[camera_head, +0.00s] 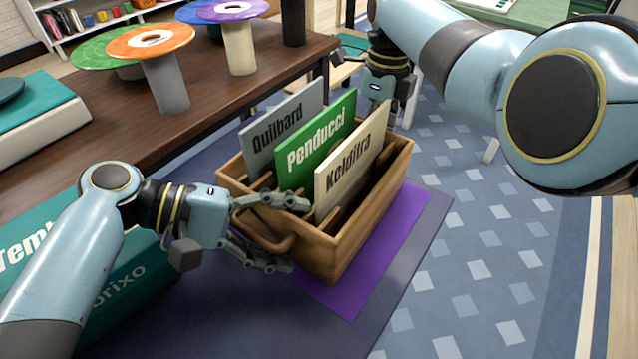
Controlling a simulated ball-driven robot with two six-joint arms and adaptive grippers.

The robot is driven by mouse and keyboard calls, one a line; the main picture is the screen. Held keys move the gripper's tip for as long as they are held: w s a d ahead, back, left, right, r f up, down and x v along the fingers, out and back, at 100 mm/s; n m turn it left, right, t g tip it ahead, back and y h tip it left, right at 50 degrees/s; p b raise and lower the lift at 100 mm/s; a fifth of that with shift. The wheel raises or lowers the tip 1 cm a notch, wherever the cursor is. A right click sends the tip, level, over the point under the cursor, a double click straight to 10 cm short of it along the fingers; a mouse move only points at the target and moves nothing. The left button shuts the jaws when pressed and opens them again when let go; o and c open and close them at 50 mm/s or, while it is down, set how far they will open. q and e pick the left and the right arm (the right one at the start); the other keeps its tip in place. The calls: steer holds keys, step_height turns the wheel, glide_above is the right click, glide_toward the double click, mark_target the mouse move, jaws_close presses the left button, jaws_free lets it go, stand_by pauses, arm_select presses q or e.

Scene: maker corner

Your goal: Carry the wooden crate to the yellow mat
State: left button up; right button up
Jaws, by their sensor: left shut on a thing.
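The wooden crate (375,215) is in the middle of the view, over a purple mat (355,298). Whether it rests on the mat or hangs just above it is hard to tell. It holds upright panels: grey "Quilbard" (270,128), green "Penducci" (318,142) and cream "Kelditra" (348,163). My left gripper (280,236) is shut on the crate's near handle. My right gripper (380,105) is at the crate's far end; its fingertips are mostly hidden behind the crate, so its grip cannot be seen. No yellow mat is in view.
A dark wooden table (235,98) with coloured spools stands at the left and back. Teal boxes (125,285) lie low at the left, behind my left arm. Patterned blue carpet (470,240) is open at the right. A bookshelf stands far back left.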

arm_select(q)
steer(key=shift+s+f, duration=0.1)
steer(key=shift+f, duration=0.05)
steer(key=c, duration=0.4)
arm_select(e)
steer(key=c, duration=0.4)
arm_select(q)
steer(key=shift+a, duration=0.1)
steer(key=c, duration=0.5)
arm_select(e)
jaws_close()
steer(key=shift+w+r, duration=0.1)
